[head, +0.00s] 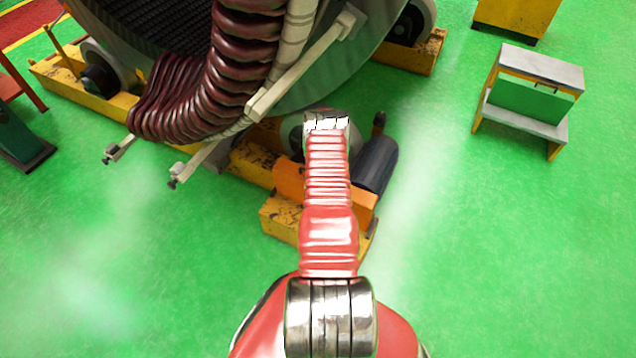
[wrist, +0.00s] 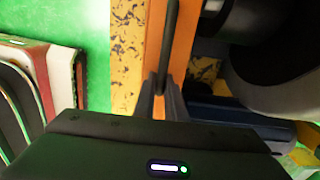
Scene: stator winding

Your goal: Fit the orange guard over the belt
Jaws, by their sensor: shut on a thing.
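The orange guard (head: 290,180) shows on both sides of my red arm in the head view, beside the worn yellow base and in front of the dark motor. In the wrist view the orange guard (wrist: 184,42) is a long panel with a dark bar-like handle (wrist: 170,40) along it. My gripper (wrist: 166,92) is shut on this handle. My arm hides the gripper in the head view. I cannot make out the belt, and I cannot tell whether the guard rests on anything or hangs free.
A dark cylindrical motor (head: 375,165) stands just right of the guard. A worn yellow base (head: 285,220) lies beneath. A grey roller (wrist: 285,90) is close on the right in the wrist view. The large stator with dark red coils (head: 235,60) rises behind. Green floor at right is clear up to a bench (head: 530,95).

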